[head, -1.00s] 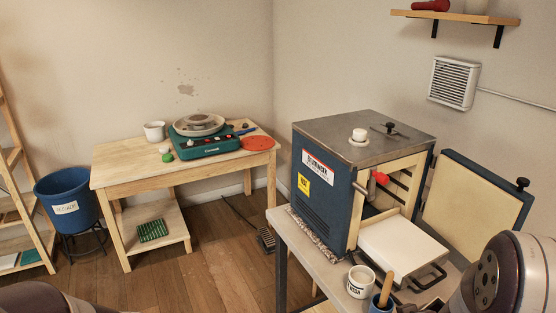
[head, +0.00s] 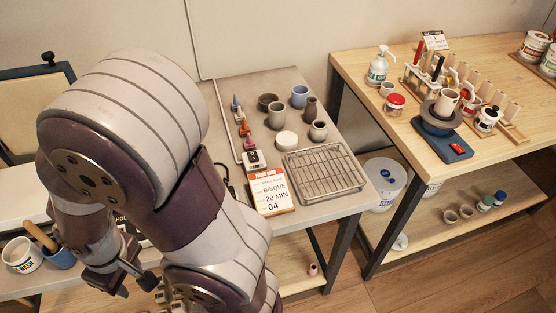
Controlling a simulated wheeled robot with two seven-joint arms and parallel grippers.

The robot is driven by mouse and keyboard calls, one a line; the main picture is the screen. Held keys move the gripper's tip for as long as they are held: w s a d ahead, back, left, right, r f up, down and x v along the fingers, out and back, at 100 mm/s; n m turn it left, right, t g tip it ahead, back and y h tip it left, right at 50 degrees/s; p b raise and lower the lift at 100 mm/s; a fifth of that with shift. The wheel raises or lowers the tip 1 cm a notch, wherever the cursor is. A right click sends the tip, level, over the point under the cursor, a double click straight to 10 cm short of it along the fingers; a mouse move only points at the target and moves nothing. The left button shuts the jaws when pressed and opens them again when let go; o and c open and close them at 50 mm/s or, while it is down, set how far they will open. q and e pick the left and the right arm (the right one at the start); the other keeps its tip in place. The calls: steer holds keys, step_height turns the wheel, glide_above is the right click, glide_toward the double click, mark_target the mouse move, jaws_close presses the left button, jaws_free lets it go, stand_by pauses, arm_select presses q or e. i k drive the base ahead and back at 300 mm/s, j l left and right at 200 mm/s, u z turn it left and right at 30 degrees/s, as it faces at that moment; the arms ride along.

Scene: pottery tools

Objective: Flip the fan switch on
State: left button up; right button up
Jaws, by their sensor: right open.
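A small pale box with a dark part (head: 254,159) sits on the grey table (head: 235,85), behind the bisque sign. A thin pale cable (head: 214,92) runs down the wall and across the table to it. It looks like the fan's switch box, but its setting is too small to tell. The fan itself is out of view now. My right gripper (head: 134,288) is open and empty at the lower left, pointing down, well left of the box. My right arm covers much of the left side. My left gripper is out of view.
A bisque sign (head: 271,191) and a wire rack (head: 325,172) stand close to the box. Small colored cones (head: 242,129) and several pots lie behind it. A mug (head: 22,255) and a blue cup (head: 60,256) are at the left. A wooden table (head: 440,150) with glazing things stands right.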

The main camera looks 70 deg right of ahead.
mark_target(253, 155)
steer(key=l+z, duration=0.15)
steer(key=z, duration=2.2)
